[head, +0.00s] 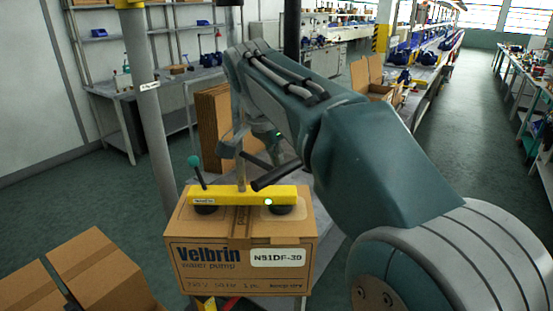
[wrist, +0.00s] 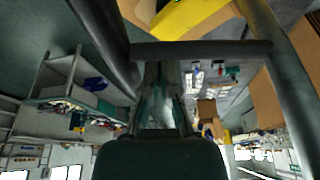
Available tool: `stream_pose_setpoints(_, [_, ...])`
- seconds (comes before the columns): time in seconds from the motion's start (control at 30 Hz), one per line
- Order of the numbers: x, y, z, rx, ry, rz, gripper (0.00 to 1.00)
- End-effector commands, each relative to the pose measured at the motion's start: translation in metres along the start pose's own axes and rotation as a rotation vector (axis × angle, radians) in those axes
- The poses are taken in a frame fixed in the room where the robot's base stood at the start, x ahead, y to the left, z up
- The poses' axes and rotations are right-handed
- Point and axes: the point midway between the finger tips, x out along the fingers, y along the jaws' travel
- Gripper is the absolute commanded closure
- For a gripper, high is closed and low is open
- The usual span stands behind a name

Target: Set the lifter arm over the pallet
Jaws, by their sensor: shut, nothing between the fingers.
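The lifter's yellow bar (head: 230,195) lies across the top of a Velbrin water pump carton (head: 240,245), its dark suction cups touching the lid. A green light shows on the bar. A dark handle (head: 283,174) sticks out from it, and a thin tube rises above it. The grey lifter post (head: 150,110) stands at left; its overhead arm is mostly out of frame. My gripper (head: 240,142) is shut and empty beside the tube, partly hidden by my arm. The wrist view shows the yellow bar (wrist: 190,15) and the dark handle (wrist: 205,50) close by. I cannot make out the pallet.
Brown cartons (head: 95,270) stand at the lower left. Flat cardboard (head: 212,130) stands behind the lifter. A workbench (head: 160,95) is along the left wall, and a long bench line runs back at right. The green floor between the post and left bench is clear.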

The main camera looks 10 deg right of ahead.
Motion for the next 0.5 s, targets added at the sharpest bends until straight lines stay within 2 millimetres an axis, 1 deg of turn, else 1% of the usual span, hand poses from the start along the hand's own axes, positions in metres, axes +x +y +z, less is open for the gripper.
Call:
stream_pose_setpoints(0.37, [-0.0009, -0.0024, 0.0031, -0.001, 0.002, 0.002, 1.00])
stream_pose_setpoints(0.5, [-0.0093, -0.0030, 0.0029, -0.001, 0.003, 0.000, 1.00])
